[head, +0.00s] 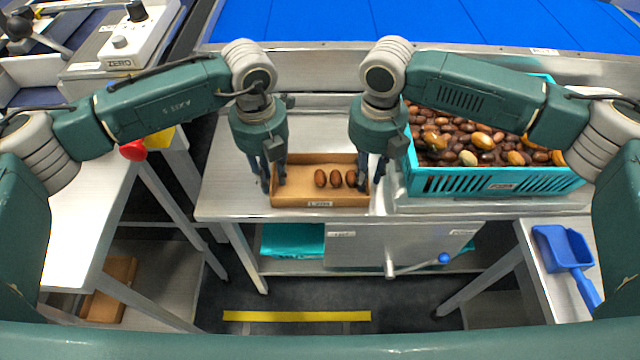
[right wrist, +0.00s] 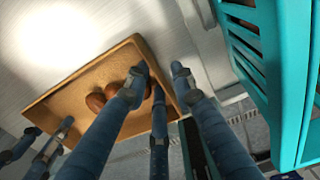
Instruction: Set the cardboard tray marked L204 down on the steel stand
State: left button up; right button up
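The brown cardboard tray (head: 300,195) is on the steel stand (head: 230,195), near its front edge; I cannot make out any gap beneath it. Its front label (head: 319,204) looks like L204. Several brown dates (head: 335,178) lie inside, toward its right side. My left gripper (head: 272,178) is at the tray's left wall, with fingers apart on both sides of it. My right gripper (head: 373,174) straddles the right wall the same way. In the right wrist view, its fingers (right wrist: 160,78) stand apart, some inside the tray (right wrist: 75,92), some outside.
A teal crate (head: 440,185) full of dates stands close to the right gripper. A control box (head: 120,45) is at the upper left, and a red knob (head: 133,150) is below it. A blue scoop (head: 565,250) lies at the right. The stand is bare left of the tray.

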pick_arm(q)
notch_tip(320, 180, up, 12)
pick_arm(e)
notch_tip(320, 180, up, 12)
dwell(0.9)
dwell(0.4)
